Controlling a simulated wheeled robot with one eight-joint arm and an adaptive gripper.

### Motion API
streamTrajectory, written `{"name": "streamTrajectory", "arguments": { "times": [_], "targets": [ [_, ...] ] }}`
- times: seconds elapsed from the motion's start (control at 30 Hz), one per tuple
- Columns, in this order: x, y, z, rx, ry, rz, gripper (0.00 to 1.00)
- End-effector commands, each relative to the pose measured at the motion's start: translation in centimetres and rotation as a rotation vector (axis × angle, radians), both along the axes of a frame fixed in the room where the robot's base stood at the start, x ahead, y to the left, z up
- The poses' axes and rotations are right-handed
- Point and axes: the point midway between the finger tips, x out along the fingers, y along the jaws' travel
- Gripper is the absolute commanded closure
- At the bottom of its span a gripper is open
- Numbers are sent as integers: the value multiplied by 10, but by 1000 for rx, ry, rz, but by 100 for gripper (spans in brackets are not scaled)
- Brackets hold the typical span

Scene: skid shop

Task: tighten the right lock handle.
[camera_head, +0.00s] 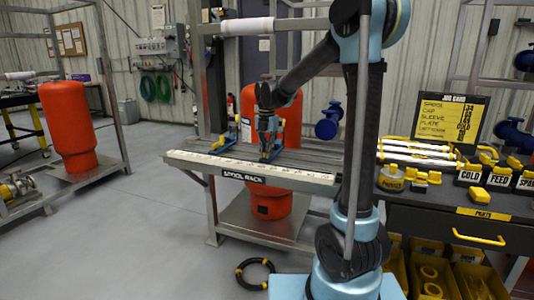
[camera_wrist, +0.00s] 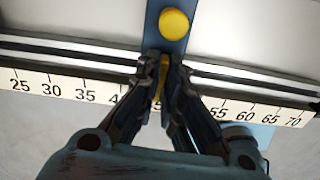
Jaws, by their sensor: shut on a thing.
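The right lock handle shows yellow between my fingertips in the wrist view (camera_wrist: 161,82). My gripper (camera_wrist: 164,70) is shut on it, pointing down at the rail. The blue stop (camera_wrist: 160,38) under it carries a round yellow knob (camera_wrist: 174,22). In the head view my gripper (camera_head: 268,138) is at the right stop on the spool rack (camera_head: 250,167), hiding most of that stop and its handle. The left stop (camera_head: 225,137), blue with yellow, stands apart to the left. The handle's exact angle is hard to tell.
A numbered scale (camera_wrist: 65,89) runs along the rack's front edge. A large orange vessel (camera_head: 272,205) stands behind and below the rack. A dark bench (camera_head: 440,200) with yellow parts is at the right. The grey floor (camera_head: 150,230) at left is clear.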

Motion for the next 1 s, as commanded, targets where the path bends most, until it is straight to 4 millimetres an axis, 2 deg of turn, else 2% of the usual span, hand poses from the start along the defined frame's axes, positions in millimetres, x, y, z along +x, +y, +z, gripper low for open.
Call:
{"name": "streamTrajectory", "arguments": {
  "times": [0.07, 0.1, 0.2, 0.57, 1.0],
  "targets": [
    [-1, 0, -1, 0, 2, 37, 100],
    [-2, 0, -1, 0, 2, 54, 90],
    [-1, 0, -1, 0, 2, 51, 72],
    [-1, 0, 1, -1, 1, 49, 72],
    [-1, 0, 29, -1, 1, 49, 72]
  ]
}}
